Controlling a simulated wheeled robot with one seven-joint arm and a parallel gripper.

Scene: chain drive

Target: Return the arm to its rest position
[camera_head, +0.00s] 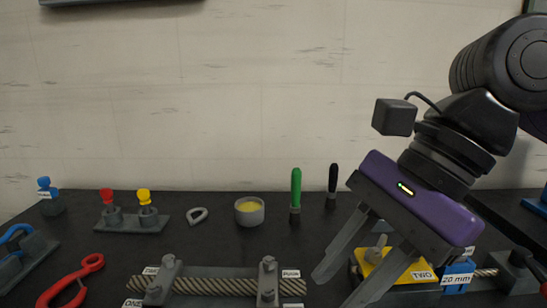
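My arm comes in from the upper right. My gripper (337,291) has a purple body and two grey fingers pointing down and to the left. The fingers stand apart, with nothing visible between them. The gripper is above the bench, in front of the yellow block (383,268) labelled "TWO" and partly hiding it. A blue block (458,275) labelled "20 mm" is right of the fingers, beside a short piece of rope. The lower fingertip is close to the bottom picture edge.
On the dark bench (240,236) are a rope in clamps (215,286), red-handled pliers (66,281), a cup with yellow contents (249,211), a green-handled tool (295,190) and a black-handled tool (332,184). Red and yellow pieces stand on a grey base (130,222). Wall space above is clear.

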